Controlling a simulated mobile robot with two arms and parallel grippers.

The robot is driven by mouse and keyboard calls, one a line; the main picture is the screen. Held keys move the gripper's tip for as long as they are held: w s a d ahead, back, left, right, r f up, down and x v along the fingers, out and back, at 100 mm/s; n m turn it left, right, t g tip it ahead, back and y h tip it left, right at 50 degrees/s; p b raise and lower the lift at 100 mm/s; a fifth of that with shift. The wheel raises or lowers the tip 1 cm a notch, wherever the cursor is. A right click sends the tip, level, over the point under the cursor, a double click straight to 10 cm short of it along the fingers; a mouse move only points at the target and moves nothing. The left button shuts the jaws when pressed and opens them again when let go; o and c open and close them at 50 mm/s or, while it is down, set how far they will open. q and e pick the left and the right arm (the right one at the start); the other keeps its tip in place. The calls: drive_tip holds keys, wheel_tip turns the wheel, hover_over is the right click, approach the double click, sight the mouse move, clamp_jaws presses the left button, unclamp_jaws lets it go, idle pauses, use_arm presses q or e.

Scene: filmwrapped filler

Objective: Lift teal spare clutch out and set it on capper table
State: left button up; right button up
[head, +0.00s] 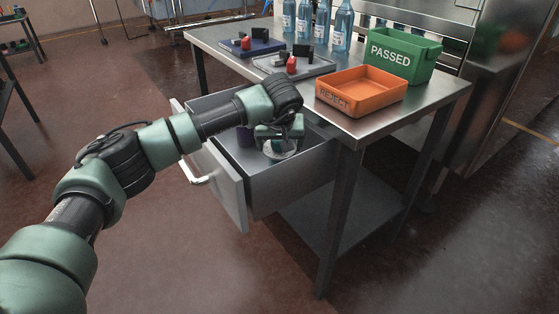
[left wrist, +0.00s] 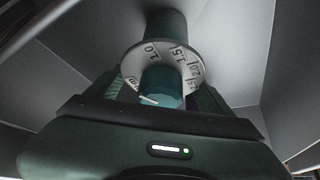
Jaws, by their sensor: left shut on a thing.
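The teal spare clutch (left wrist: 162,82) is a teal cylinder with a pale grey dial ring around it, marked 1.0, 1.5, 2.0 and more. In the head view its pale ring (head: 283,154) shows inside the open drawer (head: 296,180), below my left gripper (head: 280,138). My left gripper reaches down into the drawer and is shut on the clutch; in the left wrist view its fingers flank the teal body. Whether the clutch touches the drawer floor I cannot tell. The steel capper table (head: 352,124) stands above the drawer. My right gripper is not in view.
On the table are an orange REJECT bin (head: 361,91), a green PASSED bin (head: 404,54), a grey tray (head: 315,66), a blue tray (head: 252,46) and several blue bottles (head: 341,27). Small bare areas lie between them.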

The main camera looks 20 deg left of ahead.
sight(280, 150)
use_arm(q)
drive_tip(key=shift+w+r, duration=0.1)
drive_tip(key=shift+r, duration=0.2)
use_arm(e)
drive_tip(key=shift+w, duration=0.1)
